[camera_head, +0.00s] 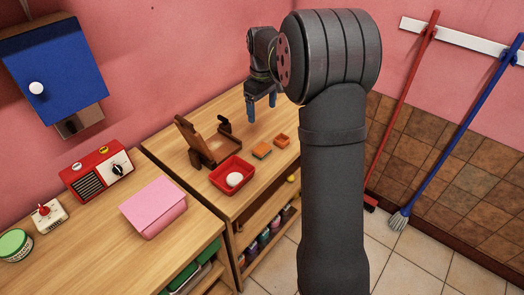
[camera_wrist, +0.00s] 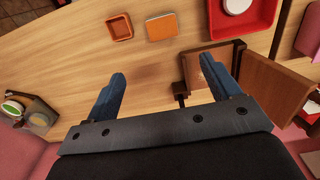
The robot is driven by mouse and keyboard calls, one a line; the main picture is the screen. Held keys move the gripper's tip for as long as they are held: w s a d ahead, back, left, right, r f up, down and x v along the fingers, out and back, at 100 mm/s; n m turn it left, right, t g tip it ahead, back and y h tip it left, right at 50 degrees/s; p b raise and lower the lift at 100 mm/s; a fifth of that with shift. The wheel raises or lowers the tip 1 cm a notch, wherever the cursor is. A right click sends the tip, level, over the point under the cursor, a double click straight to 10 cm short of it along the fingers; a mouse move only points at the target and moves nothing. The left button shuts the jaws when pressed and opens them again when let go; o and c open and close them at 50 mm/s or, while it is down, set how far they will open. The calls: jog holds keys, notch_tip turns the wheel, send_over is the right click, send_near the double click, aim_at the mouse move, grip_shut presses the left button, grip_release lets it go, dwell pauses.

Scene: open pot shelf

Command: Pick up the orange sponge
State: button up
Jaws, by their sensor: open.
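The orange sponge (camera_head: 262,151) lies flat on the wooden shelf top, between a small orange dish and a red tray. In the wrist view the sponge (camera_wrist: 161,27) shows near the top edge, beyond my fingertips, with a paler border. My gripper (camera_head: 261,106) hangs above the shelf top, farther back than the sponge, with its blue fingers pointing down. In the wrist view my gripper (camera_wrist: 164,68) is open with nothing between its fingers. The sponge is apart from both fingers.
The small orange dish (camera_head: 282,139) is beside the sponge. The red tray (camera_head: 246,168) holds a white round thing. A brown wooden box with a raised lid (camera_head: 190,139) stands to the left. A red radio (camera_head: 97,171) and pink item (camera_head: 153,207) are on the nearer counter.

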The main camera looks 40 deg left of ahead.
send_over(262, 147)
notch_tip(262, 147, down, 11)
jog(key=shift+w+a, duration=0.1)
jog(key=shift+w, duration=0.05)
jog(key=shift+s+f, duration=0.15)
jog(key=shift+f, duration=1.25)
jog(key=shift+s+f, duration=0.1)
jog(key=shift+f, duration=1.25)
jog(key=c, duration=1.1)
jog(key=shift+r, duration=0.1)
jog(key=r, duration=0.4)
jog(key=shift+w+d+r, duration=0.1)
jog(key=shift+d+r, duration=0.1)
jog(key=shift+d, duration=0.05)
jog(key=w+d+r, duration=0.1)
jog(key=d+r, duration=0.1)
jog(key=d, duration=0.1)
jog(key=w+d+r, duration=0.1)
jog(key=d+r, duration=0.1)
jog(key=d, duration=0.2)
jog(key=w+d+r, duration=0.1)
jog(key=d+r, duration=0.1)
jog(key=d, duration=0.2)
jog(key=shift+w+r, duration=0.2)
jog(key=shift+w, duration=0.05)
